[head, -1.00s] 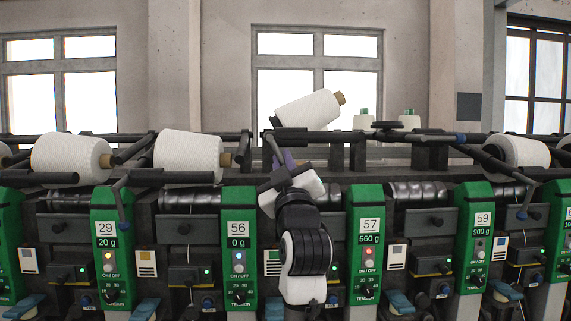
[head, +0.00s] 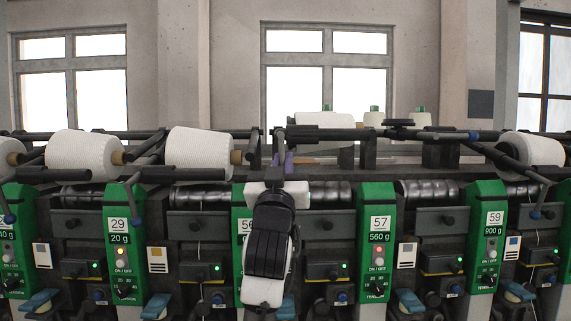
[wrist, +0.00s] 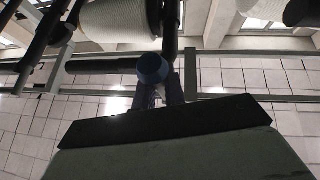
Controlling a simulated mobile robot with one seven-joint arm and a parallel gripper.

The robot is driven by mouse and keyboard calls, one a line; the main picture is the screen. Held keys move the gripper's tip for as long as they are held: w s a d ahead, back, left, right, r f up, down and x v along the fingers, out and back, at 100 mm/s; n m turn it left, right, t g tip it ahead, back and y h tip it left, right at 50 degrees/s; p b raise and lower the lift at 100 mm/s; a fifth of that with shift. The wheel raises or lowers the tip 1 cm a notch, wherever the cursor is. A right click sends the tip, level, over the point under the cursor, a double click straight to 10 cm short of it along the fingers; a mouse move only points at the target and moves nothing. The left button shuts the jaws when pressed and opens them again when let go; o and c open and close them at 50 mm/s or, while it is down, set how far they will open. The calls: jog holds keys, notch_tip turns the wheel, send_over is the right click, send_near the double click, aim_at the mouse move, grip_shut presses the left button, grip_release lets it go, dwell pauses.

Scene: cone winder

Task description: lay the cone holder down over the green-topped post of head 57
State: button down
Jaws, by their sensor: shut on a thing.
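My gripper (head: 283,162) is at the left end of the dark cone holder (head: 328,134) above head 57 (head: 379,224), partly hidden by my own wrist. In the wrist view its fingers (wrist: 160,95) are shut at a blue-ended handle (wrist: 152,68). I take this handle for part of the holder; the exact grip is hidden. The holder's bar lies roughly level in the head view. A green-topped post (head: 326,108) shows just above and behind it, with white at its foot. I cannot tell whether the holder touches that post.
More green-topped posts (head: 374,108) stand to the right. White cones (head: 85,150) rest on the machine at the left, and another cone (head: 531,149) at the right. Another blue-ended bar (head: 474,135) juts near head 59. A white cone (wrist: 118,20) is close in the wrist view.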

jog(key=shift+a+m+h, duration=0.1)
jog(key=shift+m+h, duration=0.3)
jog(key=shift+m, duration=0.1)
jog(key=c, duration=1.5)
grip_release()
jog(key=b+v, duration=0.4)
jog(key=v, duration=0.9)
jog(key=shift+s+f, duration=0.15)
jog(key=shift+s, duration=0.25)
